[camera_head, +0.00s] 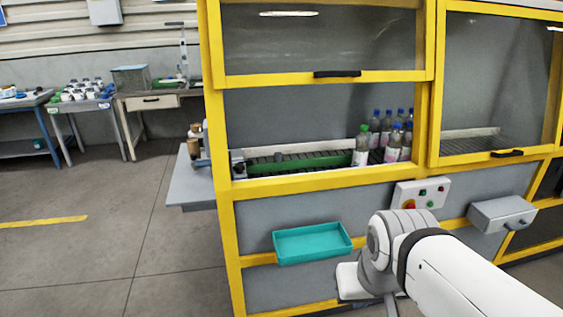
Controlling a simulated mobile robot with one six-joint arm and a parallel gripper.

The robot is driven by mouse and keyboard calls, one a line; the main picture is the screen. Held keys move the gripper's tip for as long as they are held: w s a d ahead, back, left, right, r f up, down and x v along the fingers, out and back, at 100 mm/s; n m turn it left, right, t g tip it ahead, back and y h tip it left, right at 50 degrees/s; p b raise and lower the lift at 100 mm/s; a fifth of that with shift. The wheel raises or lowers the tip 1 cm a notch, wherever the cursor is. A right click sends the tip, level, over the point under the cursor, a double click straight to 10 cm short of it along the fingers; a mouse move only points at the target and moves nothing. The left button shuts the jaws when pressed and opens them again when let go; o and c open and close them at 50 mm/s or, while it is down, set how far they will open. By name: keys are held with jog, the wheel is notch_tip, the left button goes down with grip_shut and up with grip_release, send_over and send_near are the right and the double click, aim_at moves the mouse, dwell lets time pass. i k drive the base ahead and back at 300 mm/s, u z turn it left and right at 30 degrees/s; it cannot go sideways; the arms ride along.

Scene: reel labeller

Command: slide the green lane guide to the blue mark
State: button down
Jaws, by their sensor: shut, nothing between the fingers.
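The green lane guide (300,164) is a long green bar. It lies along the conveyor (283,156) inside the yellow-framed machine, seen through its open window. A bottle with a green cap (361,150) stands at the guide's right end, and I cannot tell whether they touch. I cannot make out a blue mark on the machine. My arm reaches in from the lower right, outside the machine and below the window. My gripper's fingers do not show.
Several blue-capped bottles (392,154) crowd behind the green-capped one. The yellow frame (330,184) edges the opening, and a raised panel (320,40) hangs above. A teal tray (312,244), a button panel (419,196) and a grey box (501,213) project from the front. Floor at left is clear.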

aim_at(279, 164)
jog(key=u, duration=0.1)
jog(key=i, duration=1.15)
jog(key=z, duration=0.3)
